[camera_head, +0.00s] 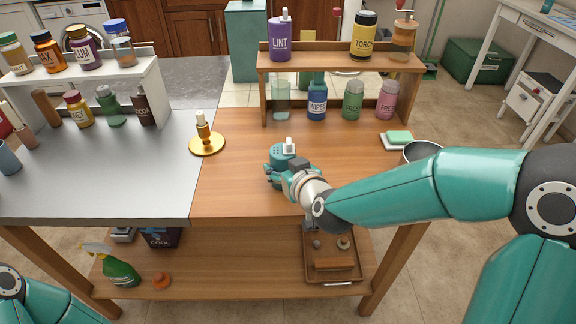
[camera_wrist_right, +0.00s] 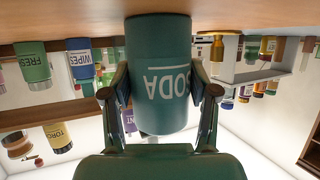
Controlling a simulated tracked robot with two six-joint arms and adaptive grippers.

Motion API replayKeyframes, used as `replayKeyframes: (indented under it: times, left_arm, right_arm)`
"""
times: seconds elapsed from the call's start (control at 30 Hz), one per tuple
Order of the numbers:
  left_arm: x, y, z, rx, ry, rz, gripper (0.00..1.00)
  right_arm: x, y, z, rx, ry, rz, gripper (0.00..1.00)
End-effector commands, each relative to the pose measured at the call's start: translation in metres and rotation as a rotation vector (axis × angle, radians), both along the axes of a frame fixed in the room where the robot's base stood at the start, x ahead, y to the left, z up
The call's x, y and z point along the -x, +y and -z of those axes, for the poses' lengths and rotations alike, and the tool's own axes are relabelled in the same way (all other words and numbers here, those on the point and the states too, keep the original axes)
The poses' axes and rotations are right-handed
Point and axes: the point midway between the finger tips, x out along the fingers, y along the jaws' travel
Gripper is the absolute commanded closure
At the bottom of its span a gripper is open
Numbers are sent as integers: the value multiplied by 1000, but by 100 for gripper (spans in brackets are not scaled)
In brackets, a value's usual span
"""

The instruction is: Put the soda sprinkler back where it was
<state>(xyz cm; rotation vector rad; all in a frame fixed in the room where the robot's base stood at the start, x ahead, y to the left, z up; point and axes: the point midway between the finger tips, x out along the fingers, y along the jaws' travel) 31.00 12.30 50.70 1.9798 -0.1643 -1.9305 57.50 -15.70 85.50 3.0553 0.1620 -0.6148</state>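The soda sprinkler (camera_wrist_right: 158,65) is a teal cylinder with an upside-down SODA label in the right wrist view, where the whole picture is inverted. In the head view, the teal top of the soda sprinkler (camera_head: 280,152) shows over the middle of the wooden worktop, partly hidden by my gripper. My right gripper (camera_wrist_right: 160,95) has a finger against each side of it and appears closed on it. The right gripper (camera_head: 285,172) also shows in the head view. Whether the sprinkler's base touches the worktop is unclear. My left gripper is out of view.
A wooden shelf (camera_head: 340,65) behind carries bottles above and below. A white shelf (camera_head: 150,75) with bottles stands left. A gold candle holder (camera_head: 206,143) is left of the sprinkler. A sponge (camera_head: 399,137) and a bowl (camera_head: 422,150) lie right. The worktop's front left (camera_head: 225,190) is clear.

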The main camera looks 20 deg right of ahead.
Motion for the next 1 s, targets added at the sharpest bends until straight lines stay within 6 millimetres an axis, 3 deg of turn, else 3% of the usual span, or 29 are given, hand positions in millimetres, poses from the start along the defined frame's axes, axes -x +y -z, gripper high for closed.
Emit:
replayKeyframes:
  times: [0.03, 0.13, 0.57, 0.77, 1.0]
  left_arm:
    - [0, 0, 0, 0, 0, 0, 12]
    - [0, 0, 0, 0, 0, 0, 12]
    - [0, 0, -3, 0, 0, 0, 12]
    - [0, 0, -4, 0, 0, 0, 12]
    - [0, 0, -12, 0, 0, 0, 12]
  right_arm:
    - [0, 0, 0, 0, 0, 0, 31]
    - [0, 0, 0, 0, 0, 0, 16]
    - [2, 0, -4, 0, 0, -1, 16]
    - [28, -3, -15, -1, -1, -1, 16]
    - [76, -8, -37, -1, -3, -1, 16]
